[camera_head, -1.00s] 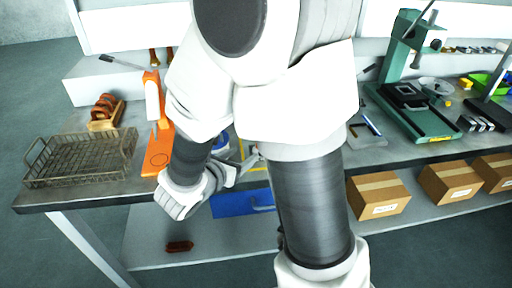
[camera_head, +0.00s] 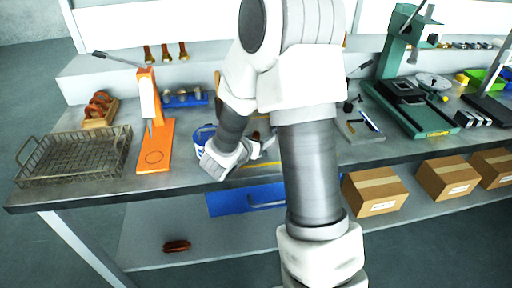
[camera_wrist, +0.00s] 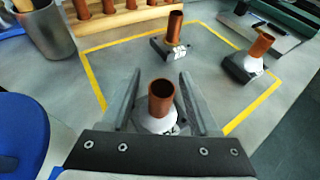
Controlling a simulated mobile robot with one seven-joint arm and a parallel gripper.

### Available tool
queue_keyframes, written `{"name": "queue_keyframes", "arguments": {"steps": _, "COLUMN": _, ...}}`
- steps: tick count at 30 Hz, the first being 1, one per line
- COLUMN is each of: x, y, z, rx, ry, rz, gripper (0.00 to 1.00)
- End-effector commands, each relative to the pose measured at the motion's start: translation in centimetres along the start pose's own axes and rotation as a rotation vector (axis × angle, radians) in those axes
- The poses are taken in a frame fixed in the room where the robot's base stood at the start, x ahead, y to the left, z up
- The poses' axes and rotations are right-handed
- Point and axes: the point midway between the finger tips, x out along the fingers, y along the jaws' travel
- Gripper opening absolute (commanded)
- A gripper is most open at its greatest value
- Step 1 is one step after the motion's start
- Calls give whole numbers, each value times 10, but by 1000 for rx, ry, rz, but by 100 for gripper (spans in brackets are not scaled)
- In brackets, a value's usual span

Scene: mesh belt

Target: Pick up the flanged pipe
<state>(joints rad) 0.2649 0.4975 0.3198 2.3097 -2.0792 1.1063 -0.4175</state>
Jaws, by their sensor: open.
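A copper-coloured pipe (camera_wrist: 161,98) stands upright in the wrist view, with a white collar and a grey base at its foot. My gripper (camera_wrist: 159,80) is open, with one finger on each side of this pipe. I cannot tell whether either finger touches it. Two similar copper pipes stand farther off on dark bases, one straight ahead (camera_wrist: 175,26) and one to the right (camera_wrist: 261,45). In the head view my gripper (camera_head: 262,150) is over the front of the bench, and my arm hides much of the area around it.
Yellow tape (camera_wrist: 96,82) outlines the area around the pipes. A rack of copper pieces (camera_wrist: 112,18), a metal cup (camera_wrist: 45,32) and a blue object (camera_wrist: 20,135) lie beyond or left. In the head view, a wire basket (camera_head: 75,158), orange stand (camera_head: 155,150) and green press (camera_head: 400,70) occupy the bench (camera_head: 190,178).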

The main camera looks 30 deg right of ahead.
Motion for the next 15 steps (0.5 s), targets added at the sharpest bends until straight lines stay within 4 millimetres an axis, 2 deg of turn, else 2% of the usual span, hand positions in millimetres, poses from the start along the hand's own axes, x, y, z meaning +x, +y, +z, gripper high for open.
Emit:
{"name": "queue_keyframes", "arguments": {"steps": 7, "x": 2, "y": 0, "z": 0, "rx": 0, "ry": 0, "rz": 1, "gripper": 62}}
{"name": "queue_keyframes", "arguments": {"steps": 8, "x": 2, "y": 0, "z": 0, "rx": 0, "ry": 0, "rz": 0, "gripper": 58}}
{"name": "queue_keyframes", "arguments": {"steps": 15, "x": 2, "y": 0, "z": 0, "rx": 1, "ry": 0, "rz": 0, "gripper": 15}}
